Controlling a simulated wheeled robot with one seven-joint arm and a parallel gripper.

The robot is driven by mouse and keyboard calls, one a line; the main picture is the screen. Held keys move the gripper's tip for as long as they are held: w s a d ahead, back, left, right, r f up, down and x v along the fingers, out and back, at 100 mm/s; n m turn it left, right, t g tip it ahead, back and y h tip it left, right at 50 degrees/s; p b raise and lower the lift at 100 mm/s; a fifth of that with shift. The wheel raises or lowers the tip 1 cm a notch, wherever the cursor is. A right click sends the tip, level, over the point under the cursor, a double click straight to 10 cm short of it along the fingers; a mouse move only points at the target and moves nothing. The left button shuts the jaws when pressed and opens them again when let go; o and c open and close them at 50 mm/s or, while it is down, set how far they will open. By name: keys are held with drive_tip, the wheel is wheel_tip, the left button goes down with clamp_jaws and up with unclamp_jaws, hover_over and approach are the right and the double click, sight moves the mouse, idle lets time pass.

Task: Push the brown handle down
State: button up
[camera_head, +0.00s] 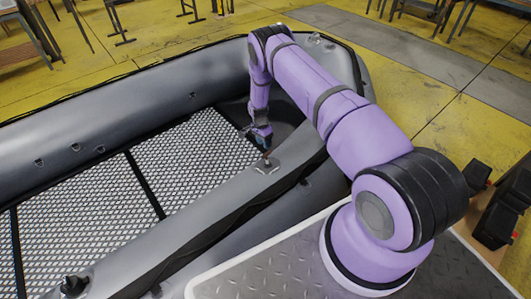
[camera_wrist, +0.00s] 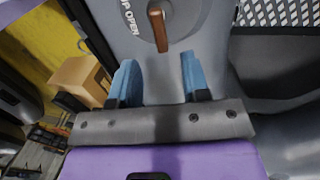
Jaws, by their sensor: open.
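The brown handle (camera_wrist: 157,30) shows at the top of the wrist view, on a grey plate (camera_wrist: 184,14) with white lettering that includes "OPEN". It also shows small in the head view (camera_head: 267,155), just under my gripper (camera_head: 262,141), on a pad on the boat's near tube (camera_head: 225,205). In the wrist view my gripper (camera_wrist: 157,72) has its two blue fingers spread apart with nothing between them. The handle lies just beyond the fingertips, roughly centred between them. I cannot tell whether anything touches it.
The grey inflatable boat's far tube (camera_head: 130,85) and mesh floor (camera_head: 200,150) lie around my arm. A cardboard box (camera_wrist: 82,80) shows at the left of the wrist view. Tables stand on the yellow floor (camera_head: 160,35) at the back.

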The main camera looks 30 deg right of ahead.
sight(266, 153)
drive_tip(key=shift+s+d+f, duration=0.1)
drive_tip(key=shift+s+f, duration=0.1)
drive_tip(key=shift+f, duration=0.8)
drive_tip(key=shift+s+a+f, duration=0.1)
drive_tip(key=shift+s+f, duration=0.1)
drive_tip(key=shift+f, duration=0.85)
drive_tip(key=shift+s+d+f, duration=0.1)
drive_tip(key=shift+s+f, duration=0.1)
drive_tip(key=shift+f, duration=0.8)
clamp_jaws()
